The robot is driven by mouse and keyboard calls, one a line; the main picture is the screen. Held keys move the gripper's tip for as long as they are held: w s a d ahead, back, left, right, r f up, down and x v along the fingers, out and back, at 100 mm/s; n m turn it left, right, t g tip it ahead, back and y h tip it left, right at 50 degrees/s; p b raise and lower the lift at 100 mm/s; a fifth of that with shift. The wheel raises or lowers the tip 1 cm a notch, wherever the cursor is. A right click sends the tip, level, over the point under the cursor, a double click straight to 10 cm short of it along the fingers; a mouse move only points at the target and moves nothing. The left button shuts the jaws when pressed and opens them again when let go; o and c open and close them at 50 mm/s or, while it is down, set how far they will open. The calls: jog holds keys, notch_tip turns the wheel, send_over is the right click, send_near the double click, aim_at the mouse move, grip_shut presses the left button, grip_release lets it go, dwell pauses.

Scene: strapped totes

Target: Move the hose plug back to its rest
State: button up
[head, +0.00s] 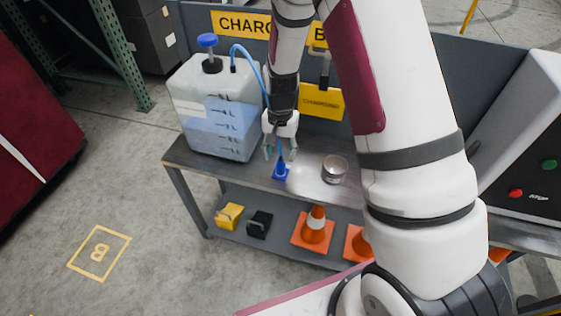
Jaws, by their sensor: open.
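A translucent tank (215,112) with blue liquid and level marks stands at the left end of the grey bench. A light blue hose (247,53) rises from its top and runs down behind my arm. My gripper (281,154) points down over the bench, right of the tank, with its fingers apart. A small blue piece, which looks like the hose plug (281,164), shows just below the fingers, upright over a flat blue base, likely its rest (276,175). I cannot tell whether the plug is fully seated, and the gripper partly hides the hose.
A round metal tin (335,168) stands on the bench (185,154) right of the gripper. A yellow charging sign (321,103) is behind. A grey panel with red and green buttons (516,193) is at right. Orange cones (314,229) and yellow and black items fill the lower shelf.

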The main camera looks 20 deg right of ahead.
jog(key=shift+r, duration=2.6)
jog(key=shift+r, duration=0.35)
jog(key=s+r+n+t+p, duration=0.1)
jog(key=s+r+p, duration=0.1)
jog(key=s+r, duration=0.35)
jog(key=s+r+n+p, duration=0.1)
jog(key=s+r, duration=0.1)
jog(key=r, duration=0.7)
jog(key=s+r+n+t+p, duration=0.15)
jog(key=s+r, duration=0.25)
jog(key=r, duration=0.4)
jog(key=s+r+n+p, duration=0.1)
jog(key=s+r, duration=0.3)
jog(key=s, duration=0.2)
jog(key=s+r+n+t+p, duration=0.1)
jog(key=s+r+p, duration=0.1)
jog(key=s, duration=0.5)
jog(key=s+r+n+p, duration=0.1)
jog(key=s+r+p, duration=0.1)
jog(key=s+r, duration=0.3)
jog(key=shift+s+d+r+n+t, duration=0.2)
jog(key=shift+s+r+n+t, duration=0.15)
jog(key=shift+s, duration=0.9)
